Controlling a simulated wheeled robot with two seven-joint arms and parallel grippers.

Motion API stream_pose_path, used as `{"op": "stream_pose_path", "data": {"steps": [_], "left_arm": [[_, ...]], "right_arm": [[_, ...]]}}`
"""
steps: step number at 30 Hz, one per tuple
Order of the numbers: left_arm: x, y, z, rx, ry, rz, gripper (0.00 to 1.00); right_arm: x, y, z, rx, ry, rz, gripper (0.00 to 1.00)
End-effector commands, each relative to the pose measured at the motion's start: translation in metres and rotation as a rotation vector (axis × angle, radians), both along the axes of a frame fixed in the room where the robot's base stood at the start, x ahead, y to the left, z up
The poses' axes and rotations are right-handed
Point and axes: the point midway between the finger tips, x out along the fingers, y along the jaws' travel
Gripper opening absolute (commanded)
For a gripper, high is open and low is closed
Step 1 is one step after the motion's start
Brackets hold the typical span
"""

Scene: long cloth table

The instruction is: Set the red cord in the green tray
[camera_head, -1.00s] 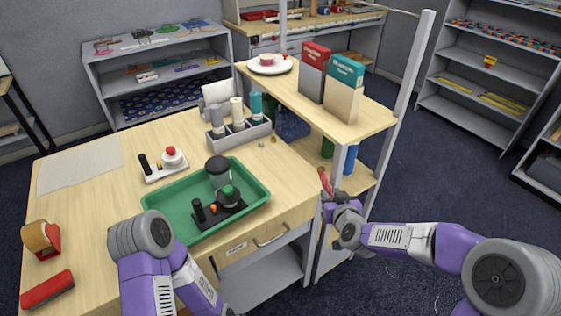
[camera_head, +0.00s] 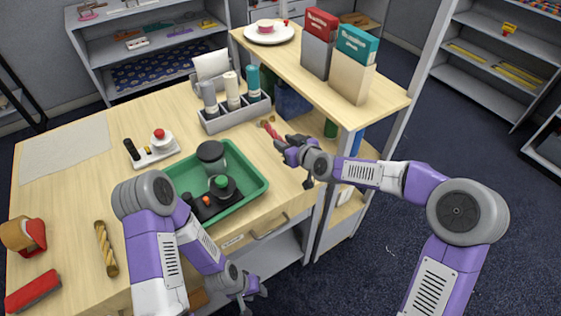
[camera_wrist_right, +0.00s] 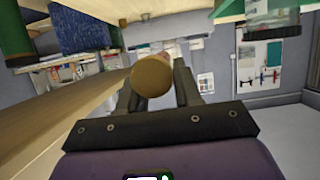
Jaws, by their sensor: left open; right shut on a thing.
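The red cord (camera_head: 271,133) is in the jaws of my right gripper (camera_head: 281,143), above the table's right part, right of the green tray. In the right wrist view a round tan end (camera_wrist_right: 151,78) shows between the fingers (camera_wrist_right: 157,92); little of its length is visible there. The green tray (camera_head: 246,172) lies on the table and holds a grey-lidded jar (camera_head: 211,158) and a dark piece with a green knob (camera_head: 221,184). My left gripper (camera_head: 252,291) is open and empty, low in front of the table's front edge.
A grey rack of bottles (camera_head: 232,117) stands behind the tray. A raised shelf (camera_head: 385,102) with two boxes is at the right. A yellow twisted cord (camera_head: 106,248), a tape dispenser (camera_head: 24,236) and a red stapler-like object (camera_head: 33,291) lie at the left.

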Motion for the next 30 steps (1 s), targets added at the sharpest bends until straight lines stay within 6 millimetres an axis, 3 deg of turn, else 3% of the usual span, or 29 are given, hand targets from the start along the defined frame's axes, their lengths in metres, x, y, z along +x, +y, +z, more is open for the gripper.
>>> {"op": "stream_pose_path", "data": {"steps": [6,11,18,30], "left_arm": [[0.000,0.000,-0.011,0.000,-0.001,0.000,0.43],[0.000,0.000,-0.014,0.000,-0.001,0.000,0.43],[0.000,0.000,-0.028,0.000,-0.001,0.000,0.43],[0.000,0.000,-0.031,0.000,-0.001,0.000,0.43]], "right_arm": [[0.000,0.000,-0.039,0.002,0.005,-0.001,0.02],[0.000,0.000,-0.053,0.002,0.002,-0.001,0.02],[0.000,0.000,-0.091,0.001,0.003,-0.001,0.02],[0.000,0.000,-0.094,0.000,0.000,-0.001,0.02]]}}
